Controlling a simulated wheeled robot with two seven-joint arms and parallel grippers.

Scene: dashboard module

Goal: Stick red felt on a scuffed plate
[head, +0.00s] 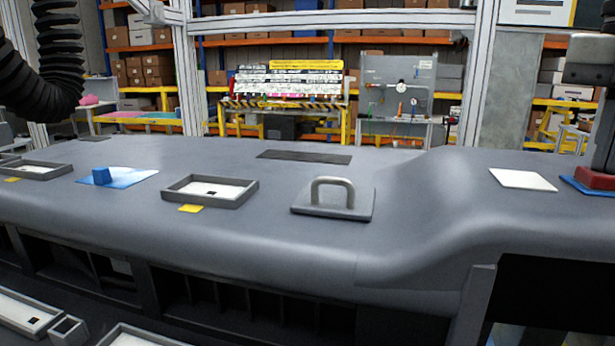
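A red block-like piece (596,178), possibly the red felt, sits on a blue mat (578,185) at the right edge and is partly cut off. My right gripper (605,160) comes down from the top right onto or just above the red piece. A flat white plate (523,180) lies left of the red piece. A grey plate with an arched handle (333,205) sits mid-dashboard. I cannot make out scuffs on either. My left gripper is not in view.
Shallow trays stand on the dashboard (250,235), one at centre-left (240,198) and one far left (38,172), with yellow tabs by them. A dark strip (305,156) lies behind. The surface rises at right.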

